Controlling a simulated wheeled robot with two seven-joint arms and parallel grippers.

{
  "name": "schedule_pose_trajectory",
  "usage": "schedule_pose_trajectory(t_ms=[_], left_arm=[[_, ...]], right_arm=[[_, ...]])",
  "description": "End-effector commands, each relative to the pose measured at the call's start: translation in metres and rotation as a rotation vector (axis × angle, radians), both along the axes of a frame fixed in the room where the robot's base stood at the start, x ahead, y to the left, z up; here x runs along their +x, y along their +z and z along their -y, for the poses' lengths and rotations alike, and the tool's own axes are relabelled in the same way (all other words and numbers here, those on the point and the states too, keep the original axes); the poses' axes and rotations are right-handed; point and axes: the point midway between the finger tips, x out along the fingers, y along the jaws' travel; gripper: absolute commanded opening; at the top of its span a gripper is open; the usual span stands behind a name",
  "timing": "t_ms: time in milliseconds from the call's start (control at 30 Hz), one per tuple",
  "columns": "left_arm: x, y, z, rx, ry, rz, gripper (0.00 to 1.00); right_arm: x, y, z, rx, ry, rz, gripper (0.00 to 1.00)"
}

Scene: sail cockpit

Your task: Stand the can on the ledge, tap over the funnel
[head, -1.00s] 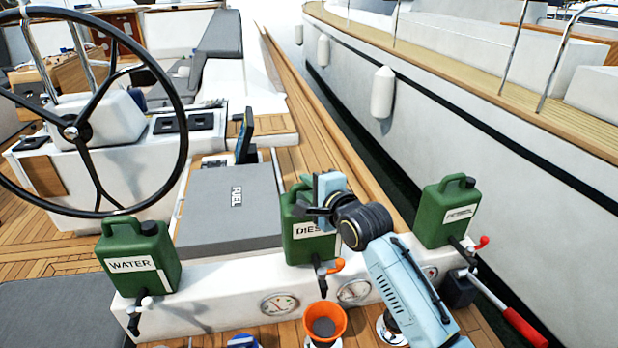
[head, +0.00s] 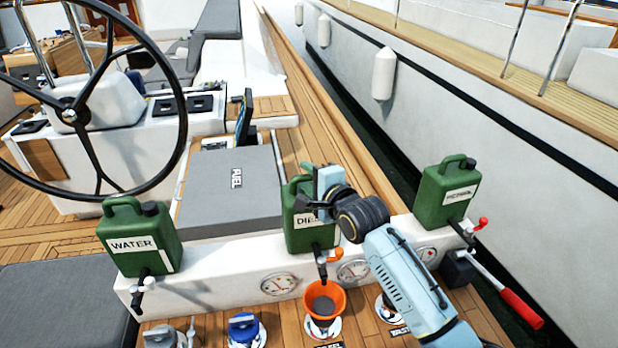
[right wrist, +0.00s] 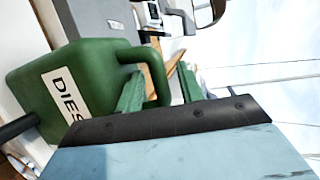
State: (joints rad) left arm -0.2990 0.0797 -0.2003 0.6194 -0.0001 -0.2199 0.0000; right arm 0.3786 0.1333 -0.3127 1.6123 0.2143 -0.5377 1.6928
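The green diesel can (head: 301,240) is upright at the middle of the white ledge (head: 215,270) and looks to stand on it. Its tap (head: 322,268) hangs past the front edge, above the orange funnel (head: 324,303) in the deck. My right gripper (head: 322,203) is at the can's top. In the right wrist view the gripper's green fingers (right wrist: 160,88) lie on either side of the can's handle (right wrist: 157,70), with a gap between the handle and the right finger. The can's label side (right wrist: 60,95) faces left there. My left gripper is not in view.
A green water can (head: 140,262) stands on the ledge at left, a petrol can (head: 446,212) at right. Gauges are set in the ledge front. A red-handled lever (head: 520,308) sticks out at right. A grey fuel box (head: 225,195) lies behind the ledge.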

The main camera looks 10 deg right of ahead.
Motion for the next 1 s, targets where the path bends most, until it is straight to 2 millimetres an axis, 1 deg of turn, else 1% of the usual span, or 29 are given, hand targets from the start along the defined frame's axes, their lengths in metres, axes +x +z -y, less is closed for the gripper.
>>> schedule_pose_trajectory(t_ms=[167, 267, 367, 700, 800, 900, 1000], left_arm=[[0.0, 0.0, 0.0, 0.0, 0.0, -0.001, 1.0], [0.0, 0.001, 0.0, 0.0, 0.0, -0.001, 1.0], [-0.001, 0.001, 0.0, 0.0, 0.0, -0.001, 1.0], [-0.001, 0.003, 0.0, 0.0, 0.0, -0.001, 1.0], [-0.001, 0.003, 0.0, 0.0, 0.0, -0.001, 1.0], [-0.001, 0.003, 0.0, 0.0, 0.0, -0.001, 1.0], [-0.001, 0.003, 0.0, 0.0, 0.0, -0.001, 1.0]], right_arm=[[0.0, 0.003, 0.0, 0.001, 0.0, 0.002, 0.38], [-0.005, 0.004, 0.002, 0.001, 0.0, 0.001, 0.38], [-0.017, 0.005, 0.005, 0.001, 0.0, 0.0, 0.38], [-0.075, 0.016, 0.025, 0.002, 0.0, -0.001, 0.38], [-0.09, 0.02, 0.03, 0.001, 0.0, 0.001, 0.38], [-0.101, 0.021, 0.034, 0.0, -0.001, 0.0, 0.38], [-0.108, 0.023, 0.036, 0.0, 0.0, 0.0, 0.38]])
